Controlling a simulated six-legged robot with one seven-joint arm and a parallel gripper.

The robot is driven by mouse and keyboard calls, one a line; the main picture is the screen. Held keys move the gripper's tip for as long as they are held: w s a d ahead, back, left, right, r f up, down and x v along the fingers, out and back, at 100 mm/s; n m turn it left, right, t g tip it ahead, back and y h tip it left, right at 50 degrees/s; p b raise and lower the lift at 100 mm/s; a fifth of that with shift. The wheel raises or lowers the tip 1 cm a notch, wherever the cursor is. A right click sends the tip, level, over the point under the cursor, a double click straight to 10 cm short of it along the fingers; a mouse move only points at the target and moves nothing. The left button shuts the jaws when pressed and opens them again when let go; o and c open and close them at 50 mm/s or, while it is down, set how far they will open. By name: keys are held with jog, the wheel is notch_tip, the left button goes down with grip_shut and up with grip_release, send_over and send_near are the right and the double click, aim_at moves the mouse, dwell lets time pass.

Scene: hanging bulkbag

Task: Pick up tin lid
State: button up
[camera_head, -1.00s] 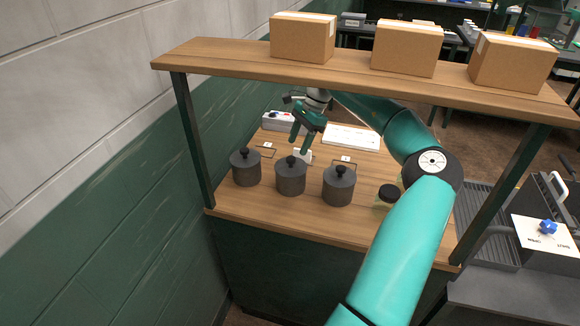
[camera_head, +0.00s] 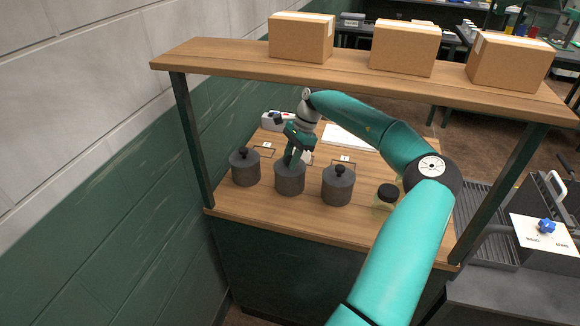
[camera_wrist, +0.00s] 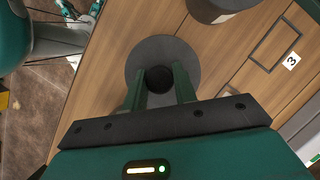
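Three dark grey tins with black-knobbed lids stand in a row on the wooden table: a left tin (camera_head: 245,170), a middle tin (camera_head: 289,182) and a right tin (camera_head: 337,188). My gripper (camera_head: 291,161) points down at the middle tin's lid and covers its knob in the head view. In the wrist view my gripper (camera_wrist: 158,72) is open, with one finger on each side of the round black knob (camera_wrist: 158,80) on the grey lid (camera_wrist: 163,50). Whether the fingers touch the knob cannot be told.
A jar with a black lid (camera_head: 387,194) stands right of the tins. A shelf (camera_head: 350,76) with three cardboard boxes spans above the table on dark posts. Outlined table spots carry number cards, one marked 3 (camera_wrist: 292,61). A white board (camera_head: 347,137) lies at the back.

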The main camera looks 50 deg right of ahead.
jog(key=shift+c, duration=1.1)
jog(key=shift+r, duration=0.15)
